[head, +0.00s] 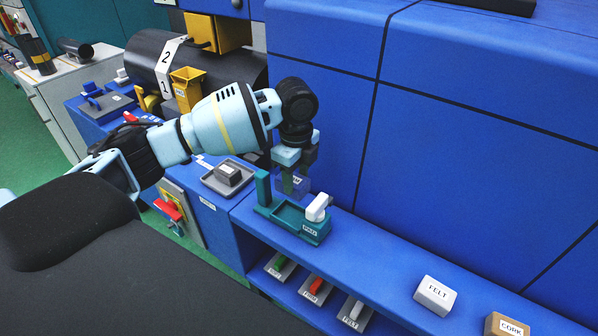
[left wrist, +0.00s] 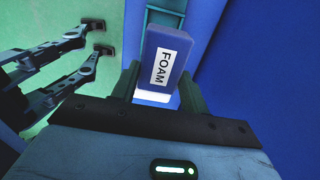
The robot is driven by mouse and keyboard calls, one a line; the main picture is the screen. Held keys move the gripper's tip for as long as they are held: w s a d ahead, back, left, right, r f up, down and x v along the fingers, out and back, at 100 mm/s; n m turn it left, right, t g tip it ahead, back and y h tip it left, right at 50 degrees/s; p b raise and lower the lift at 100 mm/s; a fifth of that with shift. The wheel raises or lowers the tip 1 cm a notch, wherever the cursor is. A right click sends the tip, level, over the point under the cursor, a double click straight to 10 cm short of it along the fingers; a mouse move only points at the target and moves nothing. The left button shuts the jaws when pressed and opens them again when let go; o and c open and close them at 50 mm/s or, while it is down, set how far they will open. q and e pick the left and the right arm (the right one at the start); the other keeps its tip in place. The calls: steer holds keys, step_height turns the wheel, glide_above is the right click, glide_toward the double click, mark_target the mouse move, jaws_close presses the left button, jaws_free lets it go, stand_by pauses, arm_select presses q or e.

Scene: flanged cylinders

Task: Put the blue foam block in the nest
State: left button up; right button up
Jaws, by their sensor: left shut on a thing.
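The blue foam block (left wrist: 165,55), labelled FOAM, is between the fingers of my left gripper (left wrist: 160,85) in the left wrist view. In the head view my left gripper (head: 293,180) points down, shut on the block (head: 301,182), which is partly hidden by the fingers. The block is held above the teal nest (head: 288,216), a shallow tray with a raised post at its left end and a white lever (head: 317,207) at its right. The block looks apart from the tray floor.
The nest stands on a blue ledge beside a tall blue wall. A FELT block (head: 435,295) and a CORK block (head: 506,325) lie to the right.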

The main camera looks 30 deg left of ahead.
arm_select(q)
steer(key=shift+s, duration=0.25)
steer(key=shift+f, duration=1.85)
steer(key=shift+w+f+b, duration=0.1)
steer(key=shift+f+b, duration=0.5)
steer(key=shift+f, duration=1.35)
arm_select(e)
steer(key=shift+s+a+f, duration=0.2)
steer(key=shift+s+f, duration=0.65)
steer(key=shift+s, duration=0.05)
arm_select(q)
steer(key=shift+f, duration=0.15)
arm_select(e)
steer(key=shift+s+f+g, duration=0.1)
steer(key=shift+g, duration=0.2)
arm_select(q)
steer(key=shift+f, duration=1.25)
arm_select(e)
steer(key=shift+s+f, duration=0.2)
steer(key=shift+f, duration=0.05)
arm_select(q)
steer(key=o, duration=1.1)
steer(key=shift+c, duration=0.2)
